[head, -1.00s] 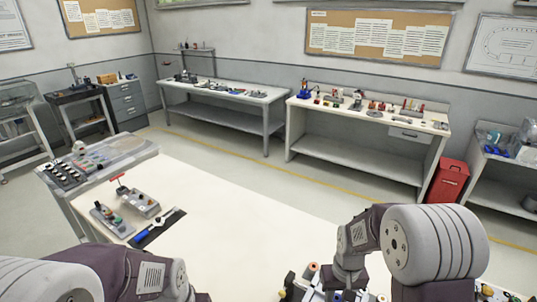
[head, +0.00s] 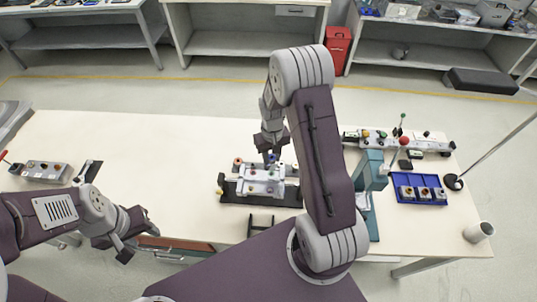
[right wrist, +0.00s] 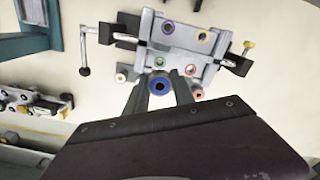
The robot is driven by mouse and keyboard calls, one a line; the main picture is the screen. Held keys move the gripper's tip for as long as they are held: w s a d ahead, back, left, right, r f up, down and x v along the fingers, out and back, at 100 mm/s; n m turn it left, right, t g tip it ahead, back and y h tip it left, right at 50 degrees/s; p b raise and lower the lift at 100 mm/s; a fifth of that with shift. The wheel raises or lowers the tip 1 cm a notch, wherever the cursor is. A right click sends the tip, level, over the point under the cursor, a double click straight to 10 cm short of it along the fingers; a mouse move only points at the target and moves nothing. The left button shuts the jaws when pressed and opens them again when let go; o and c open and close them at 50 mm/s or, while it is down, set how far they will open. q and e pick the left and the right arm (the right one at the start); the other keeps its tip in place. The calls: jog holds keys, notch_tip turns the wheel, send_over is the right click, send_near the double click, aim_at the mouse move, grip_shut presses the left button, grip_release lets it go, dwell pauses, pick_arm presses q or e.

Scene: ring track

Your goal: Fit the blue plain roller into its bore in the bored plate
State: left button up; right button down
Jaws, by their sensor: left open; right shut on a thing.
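The bored plate (head: 262,181) is a light grey block held in a dark clamping fixture in the middle of the table. In the right wrist view the plate (right wrist: 180,48) shows several bores with coloured rims, among them purple, yellow, green and pink. My right gripper (head: 271,157) is above the plate's far side. It is shut on the blue roller (right wrist: 160,86), seen end-on between the fingertips with a dark centre. The roller appears apart from the plate; its height above it is unclear. My left gripper (head: 134,238) is open and empty by the front edge, left of the plate.
A teal press (head: 369,185) stands right of the plate, partly behind my right arm. The table left of the plate is largely clear.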

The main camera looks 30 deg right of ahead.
jog(key=shift+w, duration=0.1)
notch_tip(320, 180, down, 5)
jog(key=b, duration=0.3)
jog(key=shift+b, duration=0.35)
jog(key=shift+f, duration=0.45)
dwell(1.0)
jog(key=shift+f+b, duration=1)
jog(key=shift+f, duration=0.35)
jog(key=shift+r+p, duration=1)
jog(key=shift+r, duration=0.15)
